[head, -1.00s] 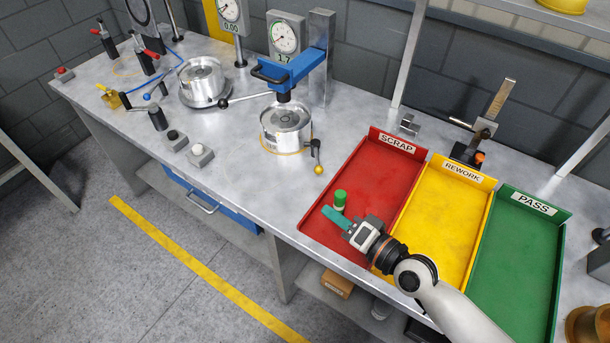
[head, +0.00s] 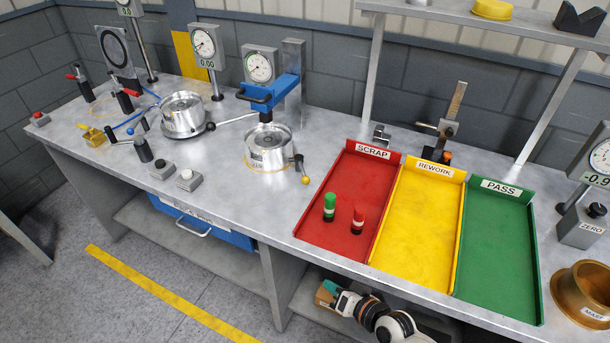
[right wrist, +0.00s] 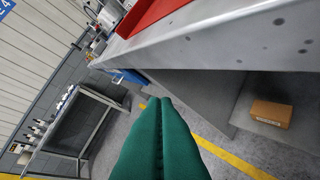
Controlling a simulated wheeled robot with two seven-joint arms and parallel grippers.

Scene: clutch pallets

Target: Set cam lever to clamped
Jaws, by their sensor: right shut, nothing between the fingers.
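A short lever with a yellow ball knob (head: 305,179) hangs at the right side of a silver clutch fixture (head: 268,148) below a blue press arm (head: 273,92). A longer lever with a black ball end (head: 211,127) reaches left from the press toward the second silver fixture (head: 183,114). Which one is the cam lever is not labelled. My right gripper (head: 328,290) is low in front of the bench edge, well apart from both levers. In the right wrist view its green fingers (right wrist: 164,102) are together and empty. My left gripper is not in view.
Red scrap (head: 340,233), yellow rework (head: 414,240) and green pass (head: 497,268) trays fill the right of the bench. A green-topped (head: 330,207) and a red-topped cylinder (head: 358,220) stand in the red tray. A cardboard box (right wrist: 271,113) sits on the lower shelf.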

